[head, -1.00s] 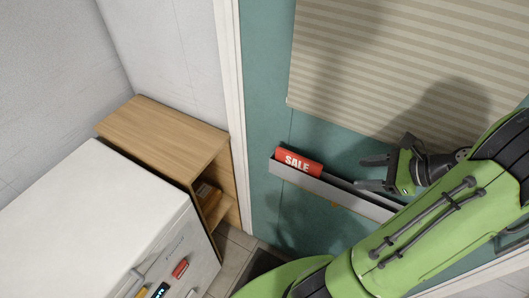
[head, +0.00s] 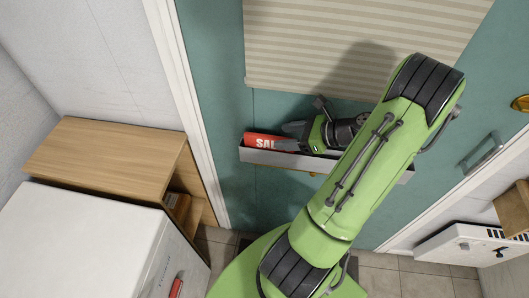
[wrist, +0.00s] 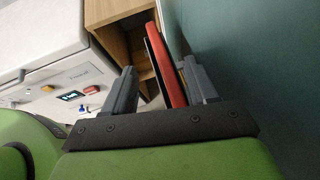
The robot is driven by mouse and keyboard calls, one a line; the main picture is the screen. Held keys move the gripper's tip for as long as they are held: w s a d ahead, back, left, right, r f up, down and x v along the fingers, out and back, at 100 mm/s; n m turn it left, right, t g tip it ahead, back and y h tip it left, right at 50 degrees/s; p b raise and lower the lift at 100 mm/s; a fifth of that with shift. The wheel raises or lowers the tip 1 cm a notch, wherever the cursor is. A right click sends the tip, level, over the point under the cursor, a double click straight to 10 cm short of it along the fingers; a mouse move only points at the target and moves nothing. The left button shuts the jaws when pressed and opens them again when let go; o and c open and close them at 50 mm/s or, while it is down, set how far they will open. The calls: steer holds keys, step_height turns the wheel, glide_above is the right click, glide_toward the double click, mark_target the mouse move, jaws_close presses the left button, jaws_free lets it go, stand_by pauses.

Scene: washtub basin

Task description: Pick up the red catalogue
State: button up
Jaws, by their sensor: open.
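The red catalogue (head: 260,140), with white lettering, leans upright in a narrow grey holder (head: 262,157) on the teal door. Its right part is hidden behind my gripper (head: 292,136) in the head view. My gripper is open at the right end of the catalogue. In the wrist view the catalogue (wrist: 169,70) shows as a thin red edge between the two fingers of my gripper (wrist: 159,66), closer to the right finger. I cannot tell whether either finger touches it.
A striped blind (head: 345,45) hangs just above the holder. A wooden cabinet (head: 105,155) and a white appliance (head: 80,235) stand to the left. A door handle (head: 482,150) and a white wall unit (head: 465,245) are at the right. Tiled floor shows below.

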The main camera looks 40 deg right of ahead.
mark_target(272, 138)
steer(key=b+x, duration=0.1)
steer(key=x, duration=0.3)
steer(key=shift+w+a+f, duration=0.15)
steer(key=shift+w+f, duration=0.15)
steer(key=shift+s, duration=0.15)
steer(key=shift+c, duration=0.5)
jaws_close()
